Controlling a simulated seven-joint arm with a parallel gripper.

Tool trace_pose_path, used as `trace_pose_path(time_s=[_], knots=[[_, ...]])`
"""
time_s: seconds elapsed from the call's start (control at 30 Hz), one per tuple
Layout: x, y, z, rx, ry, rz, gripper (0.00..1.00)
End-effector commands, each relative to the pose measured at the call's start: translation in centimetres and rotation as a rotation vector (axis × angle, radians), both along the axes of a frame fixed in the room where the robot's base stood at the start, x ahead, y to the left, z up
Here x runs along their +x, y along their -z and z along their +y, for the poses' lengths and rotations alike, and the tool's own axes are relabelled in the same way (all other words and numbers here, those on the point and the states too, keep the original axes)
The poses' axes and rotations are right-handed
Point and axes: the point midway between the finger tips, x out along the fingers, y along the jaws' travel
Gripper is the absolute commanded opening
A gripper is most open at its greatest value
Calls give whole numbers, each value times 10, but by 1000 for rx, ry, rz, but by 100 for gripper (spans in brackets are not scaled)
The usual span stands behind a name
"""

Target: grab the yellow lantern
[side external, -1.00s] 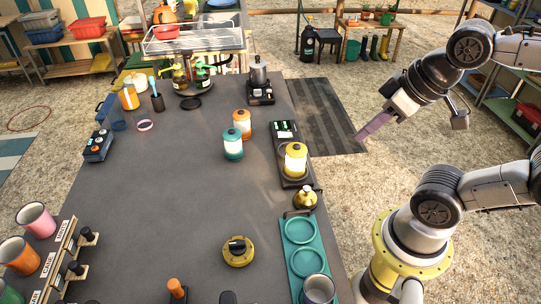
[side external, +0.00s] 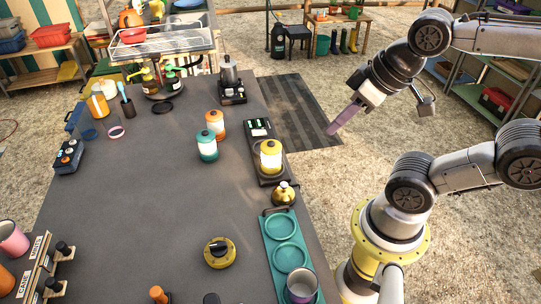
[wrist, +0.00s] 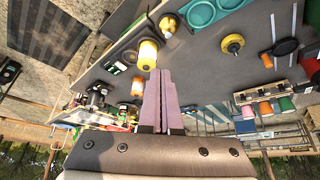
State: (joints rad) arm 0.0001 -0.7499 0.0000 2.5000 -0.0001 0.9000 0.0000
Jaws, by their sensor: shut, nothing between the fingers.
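The yellow lantern (side external: 271,157) stands upright on a dark tray near the right edge of the grey table, its pale band glowing. It also shows in the wrist view (wrist: 148,56), just beyond the fingertips. My gripper (side external: 331,131) is to the right of the lantern in the side view, off the table edge and apart from it. Its long mauve fingers are together and empty, also in the wrist view (wrist: 160,72). A teal lantern (side external: 207,146) and an orange lantern (side external: 215,123) stand left of the yellow one.
A small brass kettle (side external: 284,193) stands just in front of the yellow lantern. A teal tray (side external: 269,252) holding a mug (side external: 301,287) lies nearer.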

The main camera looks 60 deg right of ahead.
Motion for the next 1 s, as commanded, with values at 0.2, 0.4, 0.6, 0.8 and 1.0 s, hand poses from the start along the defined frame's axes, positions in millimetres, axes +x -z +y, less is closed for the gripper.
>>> trace_pose_path(time_s=[0.2, 0.4, 0.6, 0.8, 1.0], knots=[[0, 0, 0, 0, 0, 0, 0], [0, 0, 0, 0, 0, 0, 0], [0, 0, 0, 0, 0, 0, 29], [0, 0, 0, 0, 0, 0, 65], [0, 0, 0, 0, 0, 0, 100]])
